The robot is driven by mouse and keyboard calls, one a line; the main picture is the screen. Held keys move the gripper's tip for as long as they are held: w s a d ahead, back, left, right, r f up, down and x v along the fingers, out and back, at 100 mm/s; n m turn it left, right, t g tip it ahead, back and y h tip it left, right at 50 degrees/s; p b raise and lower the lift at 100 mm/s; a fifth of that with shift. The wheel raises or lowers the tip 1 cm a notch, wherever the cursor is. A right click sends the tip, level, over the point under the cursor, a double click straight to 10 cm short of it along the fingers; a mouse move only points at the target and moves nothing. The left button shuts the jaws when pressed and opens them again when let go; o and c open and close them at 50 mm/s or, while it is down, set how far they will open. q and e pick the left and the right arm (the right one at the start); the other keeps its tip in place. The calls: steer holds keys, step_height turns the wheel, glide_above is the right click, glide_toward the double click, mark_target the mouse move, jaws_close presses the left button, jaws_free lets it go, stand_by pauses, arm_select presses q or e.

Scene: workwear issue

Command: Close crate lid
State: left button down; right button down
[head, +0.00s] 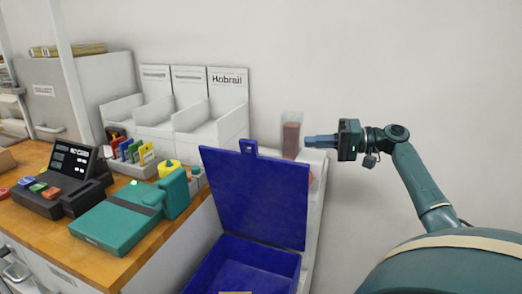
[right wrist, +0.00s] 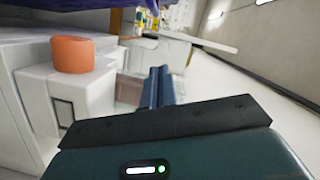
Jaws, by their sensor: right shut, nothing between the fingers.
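The blue crate (head: 262,255) stands in the lower middle of the head view, beyond the wooden counter's right end. Its blue lid (head: 255,196) stands raised, tilted up at the back, with a latch tab (head: 248,147) on its top edge. My right gripper (head: 308,141) is to the right of the lid's top edge and level with the tab, apart from it. Its fingers are together and hold nothing. They also show shut in the right wrist view (right wrist: 157,88), with a blue edge at the top of that view. My left gripper is not in view.
A clear container with reddish contents (head: 291,135) stands behind the fingertips. An orange cylinder (right wrist: 72,54) sits on a white block in the right wrist view. A teal case (head: 115,222) and a dark terminal (head: 65,182) lie on the counter (head: 30,229). White bins (head: 209,120) stand behind.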

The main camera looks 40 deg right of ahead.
steer(key=shift+w+a, duration=0.25)
steer(key=shift+a, duration=0.05)
arm_select(q)
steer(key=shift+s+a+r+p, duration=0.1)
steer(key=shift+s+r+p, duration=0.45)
steer(key=shift+p, duration=0.7)
arm_select(e)
steer(key=w+a+f, duration=0.2)
steer(key=w+a, duration=0.2)
steer(key=a, duration=0.5)
steer(key=shift+w+f, duration=0.3)
steer(key=shift+w, duration=0.1)
steer(key=shift+a, duration=0.1)
